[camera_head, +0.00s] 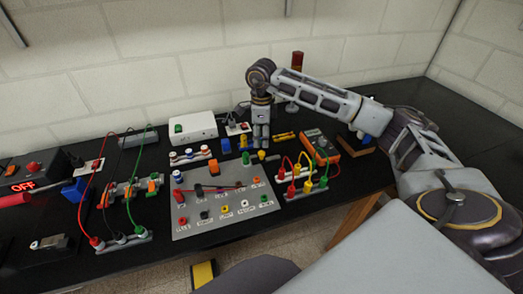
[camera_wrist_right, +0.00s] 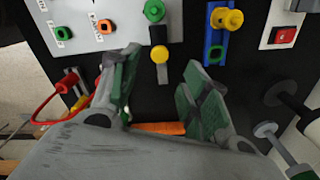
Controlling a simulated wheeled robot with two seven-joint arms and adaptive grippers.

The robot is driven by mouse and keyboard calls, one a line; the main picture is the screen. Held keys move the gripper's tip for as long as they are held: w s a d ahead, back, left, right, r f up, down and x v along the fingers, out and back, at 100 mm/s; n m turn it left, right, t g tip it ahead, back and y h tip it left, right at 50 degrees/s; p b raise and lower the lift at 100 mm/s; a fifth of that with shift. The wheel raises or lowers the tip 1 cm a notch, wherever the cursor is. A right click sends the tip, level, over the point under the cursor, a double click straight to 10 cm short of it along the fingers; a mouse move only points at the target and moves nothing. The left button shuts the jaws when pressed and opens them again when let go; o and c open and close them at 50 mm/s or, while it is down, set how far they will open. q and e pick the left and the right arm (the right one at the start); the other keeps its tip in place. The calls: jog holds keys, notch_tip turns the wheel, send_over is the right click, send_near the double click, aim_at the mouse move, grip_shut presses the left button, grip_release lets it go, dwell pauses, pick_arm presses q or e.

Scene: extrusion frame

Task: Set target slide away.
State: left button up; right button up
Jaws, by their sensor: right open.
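My right gripper (camera_head: 261,142) reaches down over the back of the bench, beside the grey panel. In the right wrist view its two green-padded fingers (camera_wrist_right: 162,88) are spread apart with nothing held between them. I cannot tell for certain which of these is the target slide. My left gripper is not in view.
The grey panel (camera_head: 215,219) with jacks and labels lies front centre. A terminal strip with looped cables (camera_head: 305,187) and an orange meter (camera_head: 321,147) are to the right. A white box (camera_head: 192,128) stands behind. Bare black bench shows at the right (camera_head: 480,145).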

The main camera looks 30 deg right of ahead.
aim_at(262, 153)
jog(key=shift+f+p, duration=0.35)
jog(key=shift+f, duration=3.3)
grip_shut()
